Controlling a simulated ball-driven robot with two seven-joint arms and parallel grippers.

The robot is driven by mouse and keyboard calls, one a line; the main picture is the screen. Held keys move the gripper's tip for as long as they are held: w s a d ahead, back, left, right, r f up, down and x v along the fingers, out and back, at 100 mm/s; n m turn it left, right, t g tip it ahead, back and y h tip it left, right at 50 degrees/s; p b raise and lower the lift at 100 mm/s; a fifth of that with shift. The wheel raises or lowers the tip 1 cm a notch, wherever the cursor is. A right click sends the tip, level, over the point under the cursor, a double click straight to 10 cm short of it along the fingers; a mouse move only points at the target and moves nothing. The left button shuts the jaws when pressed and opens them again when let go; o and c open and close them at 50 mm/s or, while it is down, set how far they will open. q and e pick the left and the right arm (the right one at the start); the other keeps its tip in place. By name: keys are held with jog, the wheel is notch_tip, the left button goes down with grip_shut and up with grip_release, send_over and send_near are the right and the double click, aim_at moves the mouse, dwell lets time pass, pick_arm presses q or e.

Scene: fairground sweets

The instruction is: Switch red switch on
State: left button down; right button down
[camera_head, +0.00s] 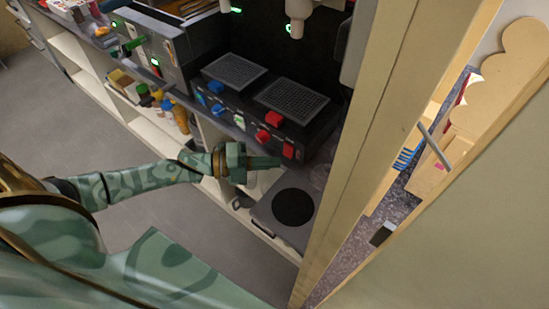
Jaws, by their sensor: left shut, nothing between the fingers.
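A black machine (318,137) with two grated trays stands on the counter. Its front carries red controls: an upper red knob (274,118), a lower red knob (262,136) and a red switch (289,151) at the right end of the front. I cannot tell whether the switch is on or off. My left gripper (277,162) is shut and empty. In the picture its fingertips are just below and left of the red switch; whether they touch it I cannot tell. My right gripper is out of view.
Blue knobs (217,109) sit on the machine's left half. A wooden post (385,130) stands close on the right. Shelves with bottles (158,101) are at left; grey floor (60,125) is clear there.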

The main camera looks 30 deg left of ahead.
pick_arm(q)
jog(key=shift+w+d+f, duration=0.15)
jog(key=shift+w+f, duration=0.05)
jog(key=shift+w, duration=0.85)
jog(key=shift+w+f+b, duration=0.2)
jog(key=shift+f+b, duration=0.2)
jog(key=shift+b, duration=0.6)
jog(key=shift+r, duration=0.3)
